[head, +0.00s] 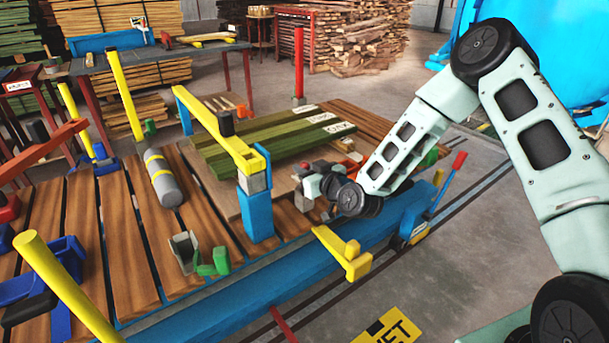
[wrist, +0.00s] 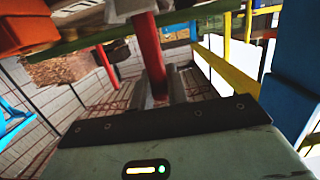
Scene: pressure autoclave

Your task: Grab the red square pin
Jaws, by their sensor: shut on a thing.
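The red square pin (wrist: 151,52) shows in the wrist view as a red bar running down between the grey fingers of my gripper (wrist: 159,88). My gripper is shut on it. The pin's upper end meets a pale grey part (wrist: 135,8). In the head view my gripper (head: 312,187) is low over the right side of the slatted wooden table, beside green planks. A small red part shows there, but I cannot tell whether it is the pin. The pin's lower end is hidden by the gripper body.
A blue post with a yellow arm (head: 222,133) stands just left of my gripper. Green planks (head: 275,140) lie behind it. A yellow bracket (head: 343,252) sticks out at the blue table edge. A grey cylinder (head: 163,178) lies further left. Open floor is at the right.

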